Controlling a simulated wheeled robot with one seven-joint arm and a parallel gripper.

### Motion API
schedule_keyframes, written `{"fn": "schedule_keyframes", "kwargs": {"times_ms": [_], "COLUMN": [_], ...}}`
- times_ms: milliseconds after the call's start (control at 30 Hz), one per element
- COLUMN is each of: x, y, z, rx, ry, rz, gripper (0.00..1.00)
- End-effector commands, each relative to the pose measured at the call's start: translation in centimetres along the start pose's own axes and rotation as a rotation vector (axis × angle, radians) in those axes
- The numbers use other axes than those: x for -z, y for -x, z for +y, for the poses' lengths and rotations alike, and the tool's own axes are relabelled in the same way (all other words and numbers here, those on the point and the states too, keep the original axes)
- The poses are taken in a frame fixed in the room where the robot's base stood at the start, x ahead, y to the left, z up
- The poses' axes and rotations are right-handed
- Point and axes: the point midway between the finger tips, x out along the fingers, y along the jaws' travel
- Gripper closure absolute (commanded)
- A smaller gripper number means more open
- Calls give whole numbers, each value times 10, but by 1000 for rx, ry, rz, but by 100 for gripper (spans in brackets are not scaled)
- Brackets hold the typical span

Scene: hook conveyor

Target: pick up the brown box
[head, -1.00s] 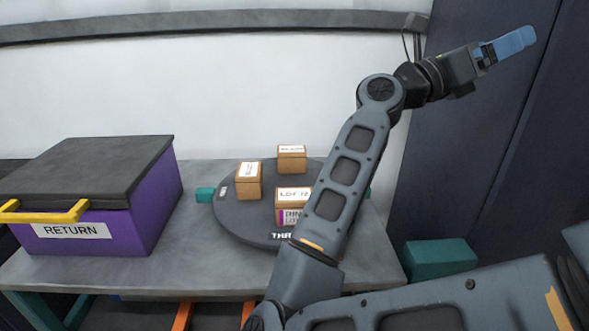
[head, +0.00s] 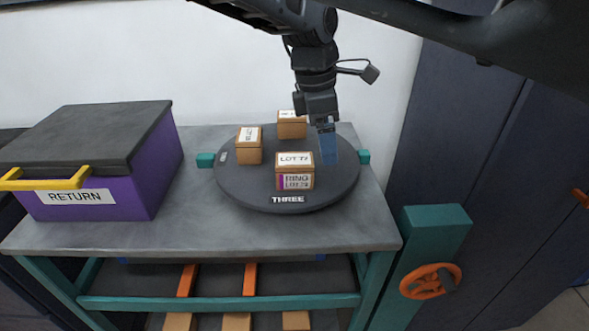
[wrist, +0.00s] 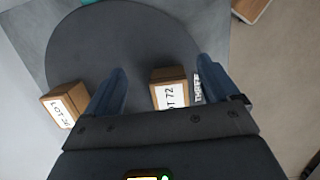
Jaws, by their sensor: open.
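Three brown boxes stand on a dark round turntable (head: 240,188). The front box (head: 295,182) has a white top label, LOT 72, and a purple-edged front label. The left box (head: 249,152) and the back box (head: 292,130) also carry white labels. My gripper (head: 328,150) points down over the turntable, just right of and behind the front box in the head view. In the wrist view its blue fingers (wrist: 162,75) are spread, with the LOT 72 box (wrist: 167,76) showing between them, nearer the right finger. Another labelled box (wrist: 65,105) shows outside the left finger.
A purple RETURN bin (head: 150,165) with a dark lid and yellow handle stands left on the grey table (head: 190,220). A teal post (head: 435,225) with an orange handwheel (head: 430,281) stands at the right. The table is bare between bin and turntable.

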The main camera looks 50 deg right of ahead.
Motion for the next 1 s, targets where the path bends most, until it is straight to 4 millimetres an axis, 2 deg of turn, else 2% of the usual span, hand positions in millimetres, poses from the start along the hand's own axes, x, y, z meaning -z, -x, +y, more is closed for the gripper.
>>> {"fn": "schedule_keyframes", "kwargs": {"times_ms": [33, 100, 233, 567, 833, 1000], "x": [20, 39, 58, 65, 67, 69], "y": [8, 14, 21, -6, -43, -54], "z": [-2, -5, -8, -8, -5, -5], "rx": [4, 12, 19, 22, 20, 17], "ry": [-2, -3, -6, -8, -6, -7], "rz": [62, 122, 181, 190, 187, 187], "gripper": [12, 12, 12, 12, 12, 12]}}
